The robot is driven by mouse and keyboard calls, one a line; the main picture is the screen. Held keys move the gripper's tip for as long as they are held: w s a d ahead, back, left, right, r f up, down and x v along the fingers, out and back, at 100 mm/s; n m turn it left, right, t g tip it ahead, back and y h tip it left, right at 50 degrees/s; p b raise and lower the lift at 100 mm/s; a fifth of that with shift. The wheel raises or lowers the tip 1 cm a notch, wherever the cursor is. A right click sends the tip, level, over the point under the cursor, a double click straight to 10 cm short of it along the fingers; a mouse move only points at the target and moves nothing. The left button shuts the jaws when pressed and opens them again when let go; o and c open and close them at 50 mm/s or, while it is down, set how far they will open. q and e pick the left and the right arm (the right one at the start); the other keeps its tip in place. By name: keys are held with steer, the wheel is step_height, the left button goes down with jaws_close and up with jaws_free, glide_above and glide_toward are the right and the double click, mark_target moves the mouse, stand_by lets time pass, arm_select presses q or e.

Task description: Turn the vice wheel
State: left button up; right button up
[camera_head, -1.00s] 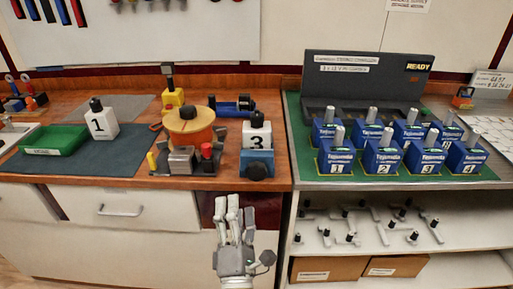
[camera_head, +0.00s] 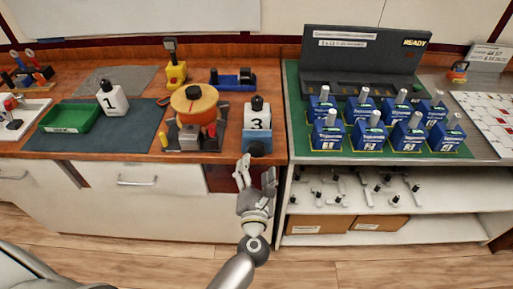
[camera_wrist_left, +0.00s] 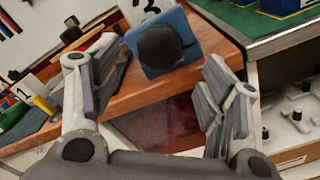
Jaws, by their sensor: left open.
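A dark round knob (camera_wrist_left: 160,46), likely the vice wheel, sits on the front of a blue block (camera_wrist_left: 182,22) at the wooden bench's front edge. In the head view the blue block (camera_head: 257,149) sits below a white block marked 3 (camera_head: 257,122); the knob is hard to make out there. My left gripper (camera_head: 256,167) is open and empty, just below and in front of the blue block. In the left wrist view its two fingers (camera_wrist_left: 165,72) stand apart on either side of the knob, with no contact visible. My right gripper is not in view.
Left of the blue block stands a fixture with an orange disc (camera_head: 194,97) and a yellow post (camera_head: 164,140). A green tray (camera_head: 70,118) and a block marked 1 (camera_head: 112,100) are further left. Several blue units (camera_head: 328,132) stand on the right bench above an open shelf.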

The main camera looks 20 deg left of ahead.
mark_target(256, 154)
arm_select(q)
steer(key=p+x, duration=0.1)
steer(key=x, duration=0.6)
steer(key=c, duration=1)
steer(key=shift+m, duration=0.3)
steer(key=m+p, duration=0.2)
steer(key=m, duration=0.1)
steer(key=shift+m+p, duration=1)
steer(key=shift+m, duration=1.1)
